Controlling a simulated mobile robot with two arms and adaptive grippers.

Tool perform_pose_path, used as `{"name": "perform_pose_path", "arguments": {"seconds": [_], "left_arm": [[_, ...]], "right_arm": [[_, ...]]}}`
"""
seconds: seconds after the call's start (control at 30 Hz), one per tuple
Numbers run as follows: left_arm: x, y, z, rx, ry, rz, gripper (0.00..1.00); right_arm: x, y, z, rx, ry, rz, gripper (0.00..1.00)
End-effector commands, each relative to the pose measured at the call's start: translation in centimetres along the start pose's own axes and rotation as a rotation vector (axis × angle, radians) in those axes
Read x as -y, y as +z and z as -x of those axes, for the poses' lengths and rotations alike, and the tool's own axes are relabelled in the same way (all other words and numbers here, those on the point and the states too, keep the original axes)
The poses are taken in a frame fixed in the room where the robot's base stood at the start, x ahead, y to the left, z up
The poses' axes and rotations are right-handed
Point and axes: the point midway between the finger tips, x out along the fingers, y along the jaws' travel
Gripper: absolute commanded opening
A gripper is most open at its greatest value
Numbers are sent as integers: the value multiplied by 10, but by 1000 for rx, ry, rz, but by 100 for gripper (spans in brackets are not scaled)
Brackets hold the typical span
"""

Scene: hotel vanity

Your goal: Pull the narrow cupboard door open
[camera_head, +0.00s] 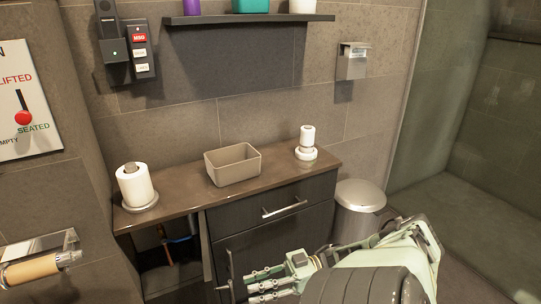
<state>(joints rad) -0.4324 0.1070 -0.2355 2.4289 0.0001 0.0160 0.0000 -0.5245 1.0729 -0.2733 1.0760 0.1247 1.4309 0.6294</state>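The dark vanity cabinet has a tall narrow opening (168,262) at its left end, with pipes inside. A thin dark upright panel (206,250) stands at the right edge of this opening; I cannot tell whether it is the narrow door swung out or the cabinet wall. A metal upright handle (230,270) shows on the lower front, right of the panel. My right gripper (254,285) comes in from the lower right, its fingers pointing left. The fingers look parted and empty, just right of the handle, apart from it in the picture. My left gripper is out of view.
The brown counter (184,203) carries a paper roll (136,187), a tan bin (232,166) and a small white stand (306,145). A drawer handle (284,208) juts out above my gripper. A metal trash can (359,205) stands right of the cabinet.

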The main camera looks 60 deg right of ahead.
Motion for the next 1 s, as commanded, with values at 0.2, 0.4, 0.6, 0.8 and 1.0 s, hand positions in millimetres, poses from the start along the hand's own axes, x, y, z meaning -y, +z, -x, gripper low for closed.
{"name": "perform_pose_path", "arguments": {"seconds": [0.2,0.4,0.6,0.8,1.0], "left_arm": [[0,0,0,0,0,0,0],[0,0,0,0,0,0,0],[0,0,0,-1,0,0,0],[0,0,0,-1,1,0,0],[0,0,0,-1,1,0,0]], "right_arm": [[-1,0,38,0,2,0,28],[0,0,51,-1,1,0,28],[0,0,52,-2,0,-1,28],[0,0,52,-2,0,-1,28],[0,0,52,-1,0,-1,28]]}}
